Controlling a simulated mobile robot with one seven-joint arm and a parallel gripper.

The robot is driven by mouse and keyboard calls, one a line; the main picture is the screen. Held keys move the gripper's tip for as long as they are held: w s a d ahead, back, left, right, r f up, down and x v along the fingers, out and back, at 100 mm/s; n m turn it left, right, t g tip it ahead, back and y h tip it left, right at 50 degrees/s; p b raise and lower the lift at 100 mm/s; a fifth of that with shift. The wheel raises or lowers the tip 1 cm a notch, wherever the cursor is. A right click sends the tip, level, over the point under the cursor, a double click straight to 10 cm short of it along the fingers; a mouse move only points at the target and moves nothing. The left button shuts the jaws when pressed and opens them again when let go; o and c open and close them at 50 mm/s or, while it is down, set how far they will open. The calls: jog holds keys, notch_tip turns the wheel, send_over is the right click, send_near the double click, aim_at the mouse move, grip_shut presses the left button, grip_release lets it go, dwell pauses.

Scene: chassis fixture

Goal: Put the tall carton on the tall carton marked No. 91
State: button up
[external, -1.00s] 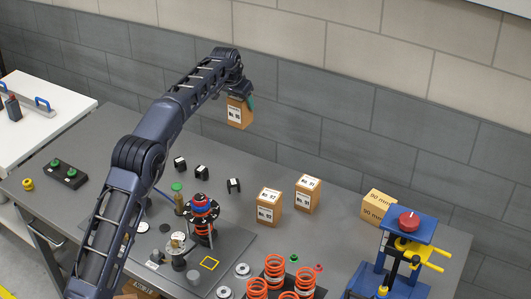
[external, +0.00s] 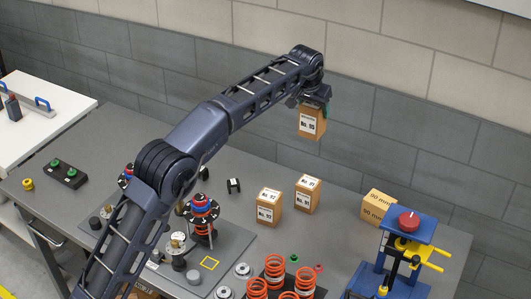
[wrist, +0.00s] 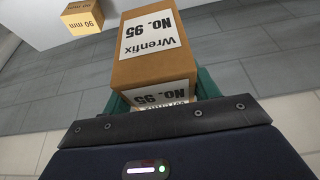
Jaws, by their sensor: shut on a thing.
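My gripper (external: 314,102) is shut on a tall brown carton (external: 311,124) with white labels and holds it high in the air, roughly upright. In the wrist view the held carton (wrist: 155,62) reads No. 95 and Wrenfix, between green fingers. The tall carton marked No. 91 (external: 302,201) stands on the grey table. In the external view the held carton appears above it, with a wide gap; I cannot tell whether it is straight over it.
Another tall carton (external: 262,214), apparently No. 92, stands just left of No. 91. A 90 mm box (external: 377,207) lies to the right, beside a blue and yellow press (external: 408,247). Orange springs (external: 275,267) stand in front. A grey wall is behind the table.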

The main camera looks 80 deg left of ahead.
notch_tip(320, 180, down, 20)
jog(key=shift+r, duration=0.2)
dwell(0.4)
jog(key=shift+f, duration=0.1)
jog(key=o, duration=1.2)
jog(key=v, duration=1.2)
